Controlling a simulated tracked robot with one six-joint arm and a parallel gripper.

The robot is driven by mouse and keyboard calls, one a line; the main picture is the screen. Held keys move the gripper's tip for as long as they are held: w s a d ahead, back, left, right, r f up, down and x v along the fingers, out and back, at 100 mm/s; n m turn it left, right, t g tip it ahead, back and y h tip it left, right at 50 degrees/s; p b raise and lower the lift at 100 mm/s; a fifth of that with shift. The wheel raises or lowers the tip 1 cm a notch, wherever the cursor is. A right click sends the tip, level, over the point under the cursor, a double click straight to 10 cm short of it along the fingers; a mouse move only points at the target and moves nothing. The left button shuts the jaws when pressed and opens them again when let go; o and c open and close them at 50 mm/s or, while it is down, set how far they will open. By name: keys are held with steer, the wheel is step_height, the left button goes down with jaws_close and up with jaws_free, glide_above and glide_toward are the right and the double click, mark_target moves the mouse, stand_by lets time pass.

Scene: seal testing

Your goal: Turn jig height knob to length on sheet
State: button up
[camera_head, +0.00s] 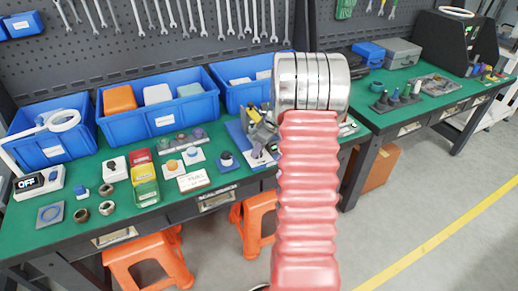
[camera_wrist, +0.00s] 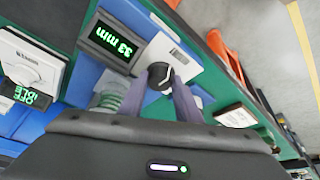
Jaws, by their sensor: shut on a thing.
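In the wrist view, my gripper (camera_wrist: 158,88) is shut on a dark round knob (camera_wrist: 159,73) with a light pointer mark, one finger on each side. The knob sits beside a white plate (camera_wrist: 183,66) and a black display (camera_wrist: 112,42) that reads 33 mm in green. A pale coiled spring (camera_wrist: 109,96) shows left of the fingers over a blue part. In the head view, my red arm hides much of the jig area, and a blue base (camera_head: 237,132) shows beside it.
Blue bins (camera_head: 158,105) line the back of the green bench (camera_head: 130,225). Small parts, yellow and red trays (camera_head: 145,180) and a box reading OFF (camera_head: 38,182) stand left. Orange stools (camera_head: 150,262) are below. A second bench (camera_head: 425,110) is at right.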

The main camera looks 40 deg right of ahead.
steer(key=shift+a+m+h, duration=0.15)
steer(key=shift+m+h, duration=0.85)
steer(key=shift+m, duration=1.4)
steer(key=o, duration=1.1)
steer(key=shift+c, duration=0.2)
steer(key=shift+r, duration=0.1)
steer(key=v, duration=1.3)
steer(key=shift+r, duration=0.3)
steer(key=shift+m, duration=0.3)
